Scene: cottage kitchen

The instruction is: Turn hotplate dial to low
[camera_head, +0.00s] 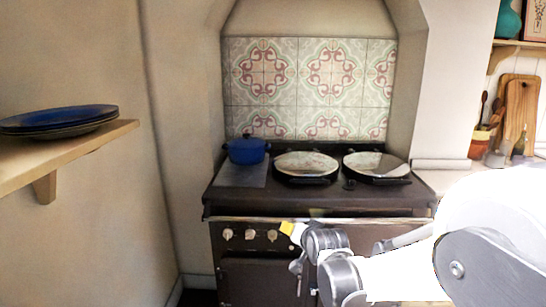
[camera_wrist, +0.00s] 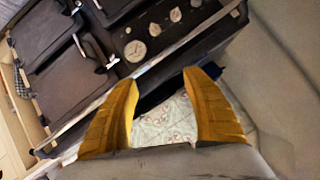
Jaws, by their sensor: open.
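The dark stove (camera_head: 330,205) stands in the alcove, with a row of pale round dials (camera_head: 250,235) on the left of its front panel. In the wrist view several dials (camera_wrist: 155,29) show on the dark panel above the fingers. I cannot tell which one is the hotplate dial or read its setting. My gripper (camera_head: 289,229) is in front of the stove, just right of the dials in the head view.
A metal rail (camera_head: 320,220) runs across the stove front above the dials. A blue pot (camera_head: 246,151) and two round hotplate lids (camera_head: 306,163) are on top. Oven doors with handles (camera_wrist: 75,75) lie below the panel. A shelf (camera_head: 75,152) with blue plates juts from the left wall.

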